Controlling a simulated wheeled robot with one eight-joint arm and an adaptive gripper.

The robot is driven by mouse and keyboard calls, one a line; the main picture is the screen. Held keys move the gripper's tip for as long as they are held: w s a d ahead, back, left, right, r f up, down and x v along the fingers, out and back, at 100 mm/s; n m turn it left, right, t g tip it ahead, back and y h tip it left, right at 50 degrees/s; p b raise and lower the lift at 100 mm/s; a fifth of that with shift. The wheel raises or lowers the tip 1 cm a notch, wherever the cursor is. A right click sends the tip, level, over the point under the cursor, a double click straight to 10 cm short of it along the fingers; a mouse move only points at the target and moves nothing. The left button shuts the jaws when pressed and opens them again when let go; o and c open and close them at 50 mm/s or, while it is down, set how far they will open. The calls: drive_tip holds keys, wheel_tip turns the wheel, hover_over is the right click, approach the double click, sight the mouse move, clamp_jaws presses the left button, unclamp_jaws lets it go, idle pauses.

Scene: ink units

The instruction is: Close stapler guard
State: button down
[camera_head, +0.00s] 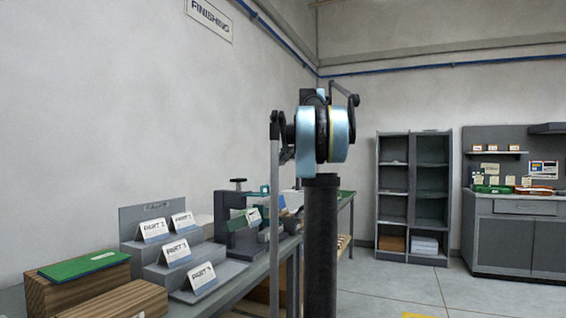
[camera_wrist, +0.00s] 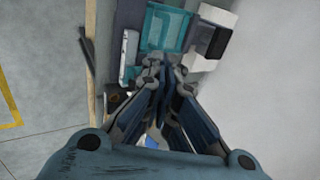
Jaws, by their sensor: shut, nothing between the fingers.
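The stapler (camera_head: 240,218) stands on the bench in the head view, a dark upright frame with a knob on top and green parts. My arm partly hides its right side. A teal see-through panel, which looks like the guard (camera_wrist: 166,24), shows at the top of the wrist view. My gripper (camera_wrist: 164,62) is shut and empty, its fingertips just below the lower edge of the panel in the picture. I cannot tell whether they touch it, or how far open the guard is. My gripper is not clearly seen in the head view.
Stepped grey stands with part cards (camera_head: 178,250) and wooden blocks (camera_head: 112,300) fill the near bench. In the wrist view, a pale narrow part (camera_wrist: 130,48) lies left of the panel and a dark-and-white box (camera_wrist: 212,40) right. Open floor (camera_head: 395,285) lies right of the bench.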

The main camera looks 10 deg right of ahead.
sight(267, 186)
drive_tip(key=x, duration=1)
drive_tip(key=shift+f, duration=0.1)
drive_tip(key=shift+a+f, duration=0.1)
drive_tip(key=shift+f, duration=0.05)
